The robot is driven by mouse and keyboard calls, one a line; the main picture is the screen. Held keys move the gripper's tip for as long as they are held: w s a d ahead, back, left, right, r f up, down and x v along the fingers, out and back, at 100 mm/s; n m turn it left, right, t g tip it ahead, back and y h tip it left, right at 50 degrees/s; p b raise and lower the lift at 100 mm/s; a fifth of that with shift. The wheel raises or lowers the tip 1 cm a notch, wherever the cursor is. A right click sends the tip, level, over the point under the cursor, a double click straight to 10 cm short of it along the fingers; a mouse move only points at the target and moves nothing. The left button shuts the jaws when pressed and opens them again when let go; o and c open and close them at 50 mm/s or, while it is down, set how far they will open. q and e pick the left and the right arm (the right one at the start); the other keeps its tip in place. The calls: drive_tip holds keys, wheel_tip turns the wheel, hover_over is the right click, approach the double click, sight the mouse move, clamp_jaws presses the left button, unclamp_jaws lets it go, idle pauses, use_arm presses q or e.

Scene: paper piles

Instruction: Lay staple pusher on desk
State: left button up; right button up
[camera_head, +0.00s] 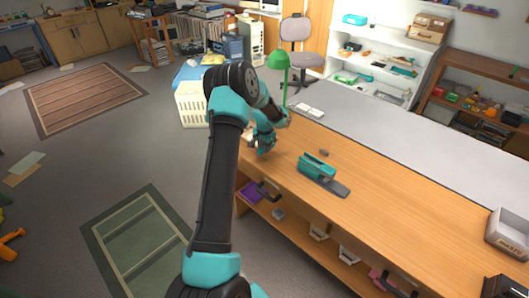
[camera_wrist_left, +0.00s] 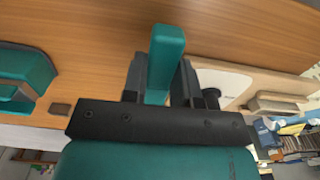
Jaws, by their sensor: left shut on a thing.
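My left gripper (camera_head: 265,145) is over the left end of the wooden desk (camera_head: 400,205). In the left wrist view its fingers (camera_wrist_left: 162,75) are shut on an upright-looking teal bar (camera_wrist_left: 167,45), which I take to be the staple pusher. The bar sticks out past the fingertips, with the desk surface behind it; whether it touches the desk I cannot tell. A teal stapler (camera_head: 317,168) with a dark base lies on the desk to the right of the gripper. It also shows at the left of the left wrist view (camera_wrist_left: 25,70). My right gripper is not in view.
A small brown block (camera_head: 324,153) lies near the stapler. A green lamp (camera_head: 279,60) and a white pad (camera_head: 309,110) are toward the back. A grey tray (camera_head: 509,232) stands at far right. The desk right of the stapler is clear.

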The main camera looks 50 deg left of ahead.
sight(264, 156)
use_arm(q)
drive_tip(key=shift+w+a+f, duration=0.25)
drive_tip(key=shift+f, duration=1.55)
drive_tip(key=shift+f, duration=0.15)
drive_tip(key=o, duration=0.6)
wheel_tip(264, 156, up, 12)
drive_tip(key=shift+r, duration=0.15)
